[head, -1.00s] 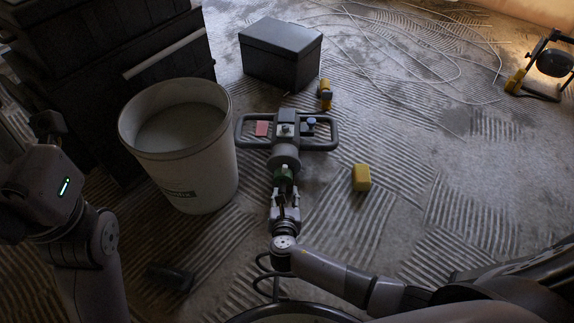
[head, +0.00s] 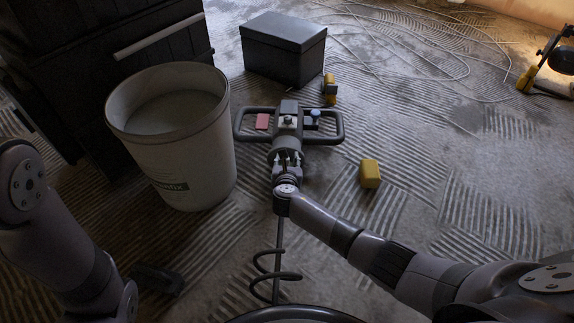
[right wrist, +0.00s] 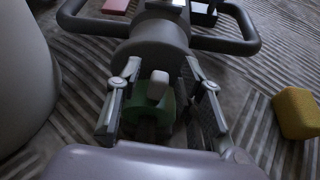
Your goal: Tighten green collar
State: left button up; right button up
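The mixer (head: 288,142) lies on the floor, with a dark loop handle (head: 330,127) and a shaft and spiral paddle (head: 276,262) running toward me. The green collar (right wrist: 158,112), with a pale knob on it, sits below the mixer's round grey body in the right wrist view. In the head view my right gripper hides it. My right gripper (head: 288,160) is at the collar. Its two fingers (right wrist: 163,98) stand apart, one on each side of the collar, and look open with small gaps; contact is hard to judge.
A white bucket (head: 182,150) stands left of the mixer. A dark box (head: 283,52) and a small yellow-black item (head: 329,88) lie behind it. A yellow block (head: 370,174) is to the right. A dark item (head: 158,278) lies front left. A loose cable (head: 455,75) covers the back floor.

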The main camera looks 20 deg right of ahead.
jog(key=shift+w+d+f, duration=0.1)
jog(key=shift+w, duration=0.25)
grip_shut()
dwell(0.3)
